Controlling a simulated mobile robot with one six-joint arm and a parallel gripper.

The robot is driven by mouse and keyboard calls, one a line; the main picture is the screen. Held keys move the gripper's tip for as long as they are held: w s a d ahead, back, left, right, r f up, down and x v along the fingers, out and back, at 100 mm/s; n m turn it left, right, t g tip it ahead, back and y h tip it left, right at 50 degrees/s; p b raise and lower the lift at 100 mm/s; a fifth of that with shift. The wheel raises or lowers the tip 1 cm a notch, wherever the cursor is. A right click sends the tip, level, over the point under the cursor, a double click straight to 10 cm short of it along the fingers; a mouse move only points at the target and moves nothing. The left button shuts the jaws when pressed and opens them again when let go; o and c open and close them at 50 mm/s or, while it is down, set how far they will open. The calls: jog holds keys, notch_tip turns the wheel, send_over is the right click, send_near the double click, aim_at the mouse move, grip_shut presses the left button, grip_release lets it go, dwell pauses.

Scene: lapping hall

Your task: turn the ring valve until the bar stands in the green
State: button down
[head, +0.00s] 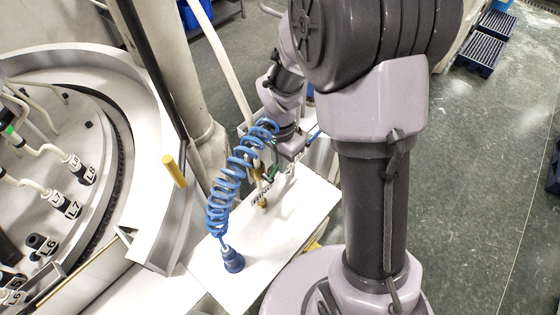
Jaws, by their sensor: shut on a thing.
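My gripper (268,178) reaches down over the white panel (300,217), just left of my arm column. It is shut on a small part at the brass-coloured fitting (262,203), which looks like the ring valve. The ring itself is mostly hidden by the fingers and too small to make out. A small patch of green shows beside the fingers. I cannot tell where the bar stands against the green.
A blue coiled hose (222,200) runs from a blue fitting (233,261) up beside my gripper. At left is a round lapping machine (105,130) with labelled fittings. A yellow handle (174,170) stands between. Blue crates (480,52) lie at the upper right; the right floor is mostly open.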

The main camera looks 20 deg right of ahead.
aim_at(273, 172)
jog(key=shift+a+f+h+b, duration=0.15)
jog(key=shift+h+b, duration=0.15)
jog(key=shift+b, duration=0.6)
jog(key=shift+a+t+b, duration=0.1)
jog(key=shift+t+b, duration=0.2)
jog(key=shift+b, duration=0.15)
jog(key=shift+s+r+h, duration=0.15)
jog(key=shift+r+h, duration=0.25)
jog(key=shift+r, duration=0.05)
jog(key=c, duration=1.6)
grip_release()
jog(key=shift+o, duration=0.2)
notch_tip(273, 172, up, 17)
jog(key=s+a, duration=0.1)
jog(key=a, duration=0.1)
jog(key=shift+r+p, duration=0.15)
jog(key=shift+p, duration=0.25)
